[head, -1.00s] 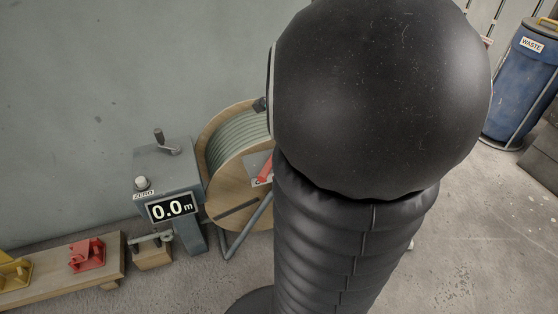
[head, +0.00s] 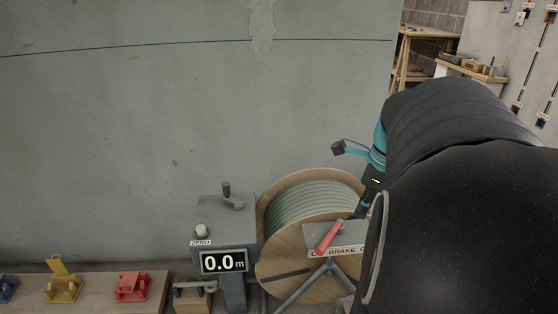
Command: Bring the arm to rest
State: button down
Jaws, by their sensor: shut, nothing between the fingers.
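My arm, in a black padded sleeve, fills the right side of the head view and reaches forward toward the reel. My gripper (head: 362,207) shows as a small dark shape below a teal wrist section, partly hidden by my arm. It is shut and holds nothing. It appears just in front of the right side of the cable reel (head: 312,200), near the brake plate (head: 345,250). I cannot tell whether it touches anything.
The red brake lever (head: 328,237) slants on its plate. A meter (head: 222,263) reading 0.0 m stands left of the reel. A low bench (head: 100,301) holds yellow (head: 62,285) and red (head: 131,288) clamps. A grey wall rises behind; a workbench (head: 470,78) stands far right.

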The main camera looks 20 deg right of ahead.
jog(key=shift+a, duration=0.1)
jog(key=s+a+n+t, duration=0.2)
jog(key=a+n, duration=0.9)
jog(key=n, duration=0.3)
jog(key=s+a+f+n+t+h, duration=0.1)
jog(key=s+a+n+t, duration=0.1)
jog(key=a+n, duration=0.9)
jog(key=shift+s+f+n, duration=0.2)
jog(key=shift+s+n, duration=0.4)
jog(key=shift+n, duration=1.3)
jog(key=shift+a, duration=0.1)
